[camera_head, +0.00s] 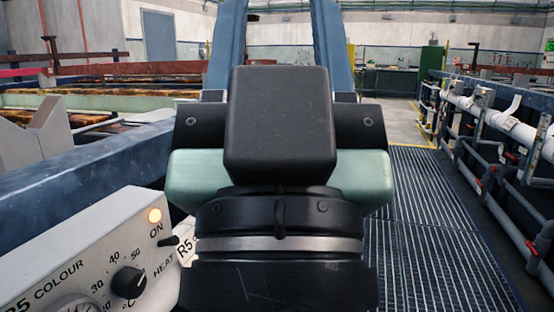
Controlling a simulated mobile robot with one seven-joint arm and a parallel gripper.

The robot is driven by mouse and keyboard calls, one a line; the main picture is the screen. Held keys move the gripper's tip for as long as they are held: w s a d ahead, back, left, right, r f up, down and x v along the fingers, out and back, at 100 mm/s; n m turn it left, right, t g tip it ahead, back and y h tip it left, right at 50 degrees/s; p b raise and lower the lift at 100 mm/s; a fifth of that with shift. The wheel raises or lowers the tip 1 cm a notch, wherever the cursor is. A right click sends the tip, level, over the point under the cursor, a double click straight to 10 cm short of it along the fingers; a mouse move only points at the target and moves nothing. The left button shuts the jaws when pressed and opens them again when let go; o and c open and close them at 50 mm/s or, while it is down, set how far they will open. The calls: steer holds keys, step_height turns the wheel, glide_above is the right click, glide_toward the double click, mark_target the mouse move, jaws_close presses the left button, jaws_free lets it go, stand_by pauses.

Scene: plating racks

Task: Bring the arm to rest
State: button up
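A large black block on a black round joint with a grey band, with pale green parts at its sides, fills the middle of the head view close to the camera. It looks like part of my own arm, close in front of my body. My gripper and its fingertips cannot be made out, so I cannot see what they hold or touch.
Tanks (100,98) line the left. A grated walkway (430,220) runs ahead on the right, beside white pipes (508,124).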

step_height(320, 180, up, 34)
steer(key=p, duration=3.2)
steer(key=shift+r+p, duration=0.25)
steer(key=shift+p, duration=0.05)
steer(key=shift+a, duration=0.1)
